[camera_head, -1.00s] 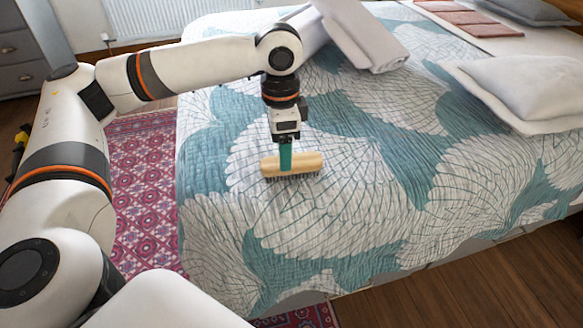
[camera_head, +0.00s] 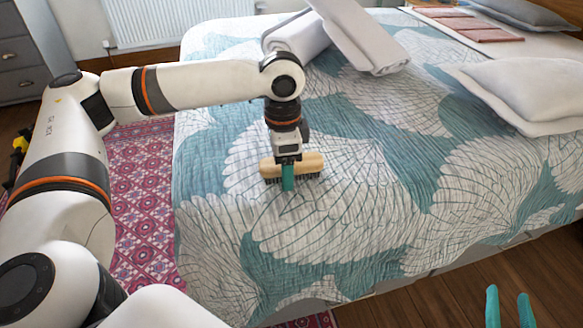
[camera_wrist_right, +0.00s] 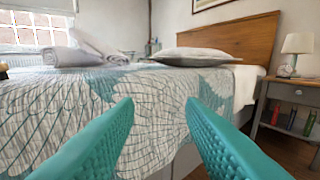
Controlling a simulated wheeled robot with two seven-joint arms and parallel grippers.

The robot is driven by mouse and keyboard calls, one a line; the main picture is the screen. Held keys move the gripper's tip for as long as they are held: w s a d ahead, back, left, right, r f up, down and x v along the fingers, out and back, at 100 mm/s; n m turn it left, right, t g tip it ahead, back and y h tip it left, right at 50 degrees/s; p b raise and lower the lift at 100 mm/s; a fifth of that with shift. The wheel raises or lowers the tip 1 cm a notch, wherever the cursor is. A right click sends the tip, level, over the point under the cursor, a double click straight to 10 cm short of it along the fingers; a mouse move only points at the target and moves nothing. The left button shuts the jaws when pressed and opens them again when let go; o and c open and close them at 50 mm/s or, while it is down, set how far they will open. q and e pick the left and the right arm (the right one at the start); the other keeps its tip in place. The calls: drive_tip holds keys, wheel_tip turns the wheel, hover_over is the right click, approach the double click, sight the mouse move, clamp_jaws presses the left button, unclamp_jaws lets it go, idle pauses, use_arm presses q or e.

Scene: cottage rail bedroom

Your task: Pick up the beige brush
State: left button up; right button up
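The beige brush (camera_head: 310,162) has a light wooden body and dark bristles facing down. It lies on the patterned bedspread in the head view, near the middle. My left gripper (camera_head: 288,178) reaches down from above at the brush. One teal finger covers the front of the brush's middle, and the other finger is hidden. I cannot tell whether the fingers touch the brush. My right gripper (camera_head: 508,308) is open and empty at the lower right, over the floor.
The bed (camera_head: 400,215) has a teal and white cover with clear room around the brush. A folded grey-white blanket (camera_head: 365,35) lies behind, and a pillow (camera_head: 525,90) lies at right. A nightstand with a lamp (camera_wrist_right: 298,48) stands right in the right wrist view.

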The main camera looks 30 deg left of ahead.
use_arm(q)
drive_tip(key=c, duration=1.1)
drive_tip(key=shift+r, duration=0.15)
use_arm(e)
drive_tip(key=shift+f, duration=0.1)
